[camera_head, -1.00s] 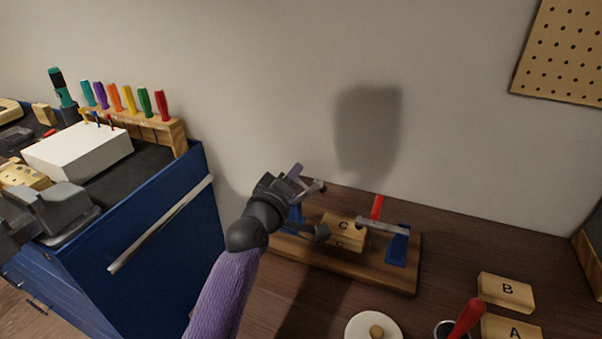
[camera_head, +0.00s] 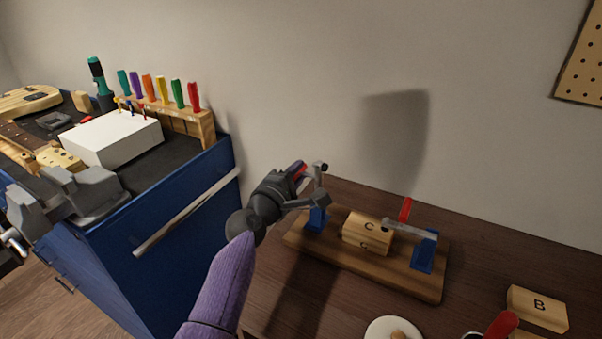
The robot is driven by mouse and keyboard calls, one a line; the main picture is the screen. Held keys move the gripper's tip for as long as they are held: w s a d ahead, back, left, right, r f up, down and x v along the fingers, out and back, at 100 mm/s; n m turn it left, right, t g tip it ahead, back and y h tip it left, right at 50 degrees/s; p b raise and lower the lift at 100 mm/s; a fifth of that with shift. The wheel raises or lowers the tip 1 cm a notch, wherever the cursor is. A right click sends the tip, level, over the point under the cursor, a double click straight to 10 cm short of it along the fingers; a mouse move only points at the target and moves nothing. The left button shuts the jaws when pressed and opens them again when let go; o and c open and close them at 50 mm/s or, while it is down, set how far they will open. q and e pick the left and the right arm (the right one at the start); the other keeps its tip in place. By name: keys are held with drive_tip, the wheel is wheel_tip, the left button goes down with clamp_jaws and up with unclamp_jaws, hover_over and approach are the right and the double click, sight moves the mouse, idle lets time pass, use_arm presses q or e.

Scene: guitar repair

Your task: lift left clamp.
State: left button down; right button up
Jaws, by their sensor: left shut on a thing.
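The left clamp has a blue base (camera_head: 317,219) on the left end of a wooden board (camera_head: 415,283). Its grey arm (camera_head: 319,180) is tilted up above the base. My left gripper (camera_head: 300,186) is shut on the clamp's lever, which my fingers mostly hide. The right clamp (camera_head: 424,250) stands at the board's other end with its red handle (camera_head: 405,210) up and its grey bar reaching over the blocks. Wooden blocks marked C (camera_head: 367,233) are stacked between the clamps. My right gripper is not in view.
A wooden block marked B (camera_head: 537,308), a white round dish (camera_head: 394,328) and a red-handled thing (camera_head: 502,325) are at the front right. A blue cabinet (camera_head: 185,245) with a vise (camera_head: 75,195) and tools on top stands left. The wall is close behind the board.

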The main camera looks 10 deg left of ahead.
use_arm(q)
drive_tip(key=shift+a+f+n, duration=0.1)
drive_tip(key=shift+f+n, duration=0.05)
drive_tip(key=shift+n, duration=0.15)
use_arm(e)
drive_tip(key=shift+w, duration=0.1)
use_arm(q)
drive_tip(key=c, duration=0.6)
unclamp_jaws()
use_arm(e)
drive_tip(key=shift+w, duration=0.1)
use_arm(q)
drive_tip(key=p+v, duration=0.3)
drive_tip(key=v, duration=0.7)
drive_tip(key=shift+p, duration=0.3)
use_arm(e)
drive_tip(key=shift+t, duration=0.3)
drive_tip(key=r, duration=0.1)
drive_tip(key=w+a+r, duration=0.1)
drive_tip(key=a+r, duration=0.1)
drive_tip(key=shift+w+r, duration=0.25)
